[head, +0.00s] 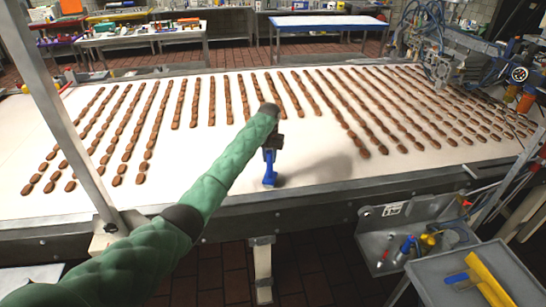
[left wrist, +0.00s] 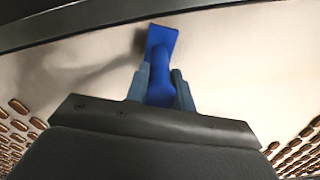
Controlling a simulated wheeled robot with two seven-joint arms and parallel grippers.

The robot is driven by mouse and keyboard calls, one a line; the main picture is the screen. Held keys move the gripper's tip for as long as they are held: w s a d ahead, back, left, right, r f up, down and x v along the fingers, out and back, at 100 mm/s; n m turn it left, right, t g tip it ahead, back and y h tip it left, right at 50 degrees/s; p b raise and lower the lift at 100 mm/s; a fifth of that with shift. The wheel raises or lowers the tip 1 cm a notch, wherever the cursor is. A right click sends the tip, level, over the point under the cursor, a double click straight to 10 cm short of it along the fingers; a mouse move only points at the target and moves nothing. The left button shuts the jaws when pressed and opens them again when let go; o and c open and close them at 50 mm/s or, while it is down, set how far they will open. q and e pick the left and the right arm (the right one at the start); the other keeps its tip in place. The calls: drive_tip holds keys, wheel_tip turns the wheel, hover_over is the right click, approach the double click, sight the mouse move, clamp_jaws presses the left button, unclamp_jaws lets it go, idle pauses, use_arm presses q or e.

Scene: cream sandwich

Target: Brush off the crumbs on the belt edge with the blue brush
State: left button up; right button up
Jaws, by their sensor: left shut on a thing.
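The blue brush (head: 269,170) is in my left gripper (head: 270,152), over the near part of the white belt (head: 330,168). In the left wrist view the brush (left wrist: 162,48) sticks out from between the two fingers of my left gripper (left wrist: 160,88), which is shut on its handle. The brush head is close to the belt's near edge (head: 225,205). I cannot tell whether it touches the belt. No crumbs can be made out at this size. My right gripper is not in view.
Long rows of brown biscuits (head: 360,90) cover the belt on both sides and behind the brush. A metal post (head: 62,110) stands at the left. A grey tool holder (head: 405,228) and a grey tray with yellow tools (head: 450,300) are at the lower right.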

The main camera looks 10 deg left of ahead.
use_arm(q)
drive_tip(key=s+a, duration=0.2)
drive_tip(key=a, duration=0.6)
drive_tip(key=s+a, duration=0.2)
drive_tip(key=a, duration=0.5)
drive_tip(key=shift+s+a, duration=0.3)
drive_tip(key=shift+a, duration=0.1)
idle(1.4)
drive_tip(key=shift+r, duration=0.1)
wheel_tip(320, 180, up, 7)
idle(0.9)
